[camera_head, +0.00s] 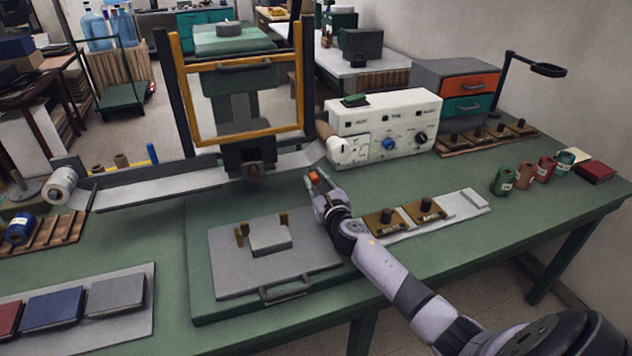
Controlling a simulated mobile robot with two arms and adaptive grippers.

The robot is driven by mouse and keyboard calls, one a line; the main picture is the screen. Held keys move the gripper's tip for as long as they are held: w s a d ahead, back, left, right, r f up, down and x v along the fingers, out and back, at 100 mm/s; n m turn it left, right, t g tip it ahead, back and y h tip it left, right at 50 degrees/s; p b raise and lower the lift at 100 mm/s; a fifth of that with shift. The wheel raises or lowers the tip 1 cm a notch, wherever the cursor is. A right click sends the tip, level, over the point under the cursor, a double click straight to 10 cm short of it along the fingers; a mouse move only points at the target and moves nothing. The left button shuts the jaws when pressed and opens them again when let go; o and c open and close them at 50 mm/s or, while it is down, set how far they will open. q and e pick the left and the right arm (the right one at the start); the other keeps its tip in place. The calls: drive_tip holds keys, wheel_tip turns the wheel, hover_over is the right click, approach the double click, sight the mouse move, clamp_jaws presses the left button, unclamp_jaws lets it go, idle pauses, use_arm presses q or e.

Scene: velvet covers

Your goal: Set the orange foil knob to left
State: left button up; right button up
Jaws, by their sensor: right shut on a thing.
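My right gripper (317,181) reaches in from the lower right, just left of and below the white control box (366,152). It is shut on a small orange-red piece (314,176) that looks like the orange foil knob. The fingers hide most of it, so its pointing direction cannot be told. The white box carries a blue knob (388,144) and a black knob (421,138) on its front. My left gripper is not in view.
A press with a yellow frame (238,139) stands behind, left of the box. A grey plate (225,271) with a handle lies in front. Brass holders (384,222) sit beside my right arm. Several small jars (503,181) stand at right. The green table's front right is clear.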

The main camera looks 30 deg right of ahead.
clamp_jaws()
drive_tip(key=a, duration=0.3)
drive_tip(key=w+a, duration=0.1)
drive_tip(key=a, duration=0.2)
drive_tip(key=w+a, duration=0.1)
drive_tip(key=a, duration=0.2)
drive_tip(key=shift+w+a+p, duration=0.15)
drive_tip(key=shift+a+p, duration=0.05)
drive_tip(key=shift+p, duration=0.1)
drive_tip(key=o, duration=0.8)
unclamp_jaws()
drive_tip(key=shift+o, duration=0.2)
drive_tip(key=v, duration=1.2)
